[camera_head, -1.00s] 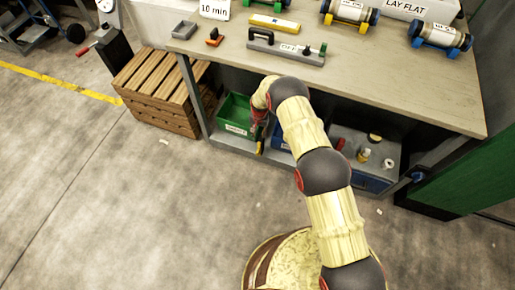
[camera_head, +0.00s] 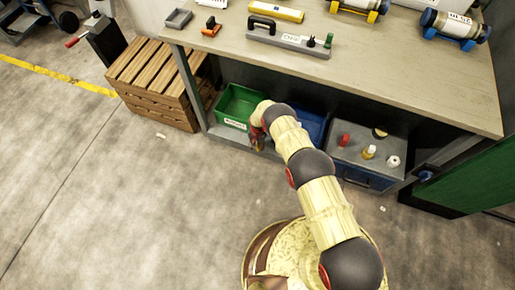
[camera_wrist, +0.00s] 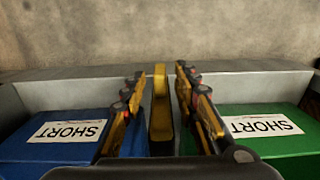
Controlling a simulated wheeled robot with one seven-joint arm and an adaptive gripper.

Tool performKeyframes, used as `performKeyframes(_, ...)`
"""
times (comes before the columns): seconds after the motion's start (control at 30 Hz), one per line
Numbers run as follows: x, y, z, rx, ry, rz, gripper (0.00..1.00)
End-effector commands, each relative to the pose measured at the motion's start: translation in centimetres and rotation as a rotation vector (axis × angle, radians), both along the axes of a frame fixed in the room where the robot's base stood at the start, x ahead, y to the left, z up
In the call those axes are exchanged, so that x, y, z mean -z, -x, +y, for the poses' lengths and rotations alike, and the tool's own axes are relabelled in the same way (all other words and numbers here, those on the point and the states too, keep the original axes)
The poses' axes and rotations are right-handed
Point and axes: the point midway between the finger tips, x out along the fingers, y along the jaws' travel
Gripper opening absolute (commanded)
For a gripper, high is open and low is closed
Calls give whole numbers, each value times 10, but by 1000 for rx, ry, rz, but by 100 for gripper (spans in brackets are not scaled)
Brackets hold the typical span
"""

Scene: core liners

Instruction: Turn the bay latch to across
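The bay latch (camera_wrist: 160,112) is a yellow bar in the middle of the wrist view, pointing away from me along the gap between a blue bin (camera_wrist: 55,150) and a green bin (camera_wrist: 265,148). My gripper (camera_wrist: 158,100) is open, one finger on each side of the latch. A narrow gap shows between each finger and the bar. In the head view my gripper (camera_head: 257,140) is low at the front of the shelf under the bench; I cannot make out the latch there.
In the head view the green bin (camera_head: 238,104) and blue bin (camera_head: 309,122) stand under the bench (camera_head: 400,80). Wooden pallets (camera_head: 155,80) stand left. The floor in front is open.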

Motion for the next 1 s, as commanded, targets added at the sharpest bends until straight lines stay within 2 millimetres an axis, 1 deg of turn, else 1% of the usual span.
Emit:
performKeyframes(0.03, 6, 0, 0, 0, 0, -1, 30)
performKeyframes(0.1, 9, 0, 0, 0, 0, -1, 30)
performKeyframes(0.4, 9, 0, 0, 0, 0, -1, 30)
performKeyframes(0.93, 9, 0, -1, 0, 1, 0, 0)
performKeyframes(1.0, 9, 0, -1, 0, 1, 1, 0)
